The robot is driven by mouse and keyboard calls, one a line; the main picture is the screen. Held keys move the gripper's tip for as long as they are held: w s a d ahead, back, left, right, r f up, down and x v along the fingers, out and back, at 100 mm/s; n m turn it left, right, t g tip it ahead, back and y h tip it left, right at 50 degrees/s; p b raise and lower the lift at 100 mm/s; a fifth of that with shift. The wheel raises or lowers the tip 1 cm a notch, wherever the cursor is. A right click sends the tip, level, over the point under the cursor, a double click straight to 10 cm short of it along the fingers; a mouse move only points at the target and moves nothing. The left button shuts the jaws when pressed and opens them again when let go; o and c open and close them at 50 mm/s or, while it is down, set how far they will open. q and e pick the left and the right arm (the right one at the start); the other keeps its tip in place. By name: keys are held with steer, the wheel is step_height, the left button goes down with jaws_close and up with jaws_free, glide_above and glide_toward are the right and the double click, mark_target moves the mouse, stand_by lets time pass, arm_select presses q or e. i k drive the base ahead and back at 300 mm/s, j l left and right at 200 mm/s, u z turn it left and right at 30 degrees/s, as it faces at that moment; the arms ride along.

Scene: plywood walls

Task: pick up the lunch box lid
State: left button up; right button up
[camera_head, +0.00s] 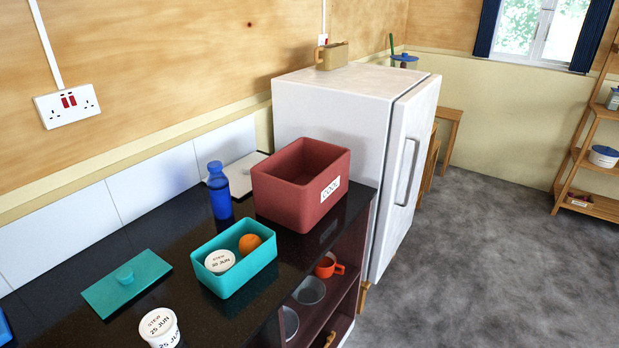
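Neither of my grippers shows in the head view.
A second stew tub (160,328) labelled "25 JUN" stands in front of the lid. A blue bottle (219,192) and a red bin (287,200) stand behind the lunch box. A blue object (4,330) shows at the left edge. Bare counter surrounds the lid.

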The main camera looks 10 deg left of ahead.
mark_target(118, 288)
steer(key=u, duration=1.65)
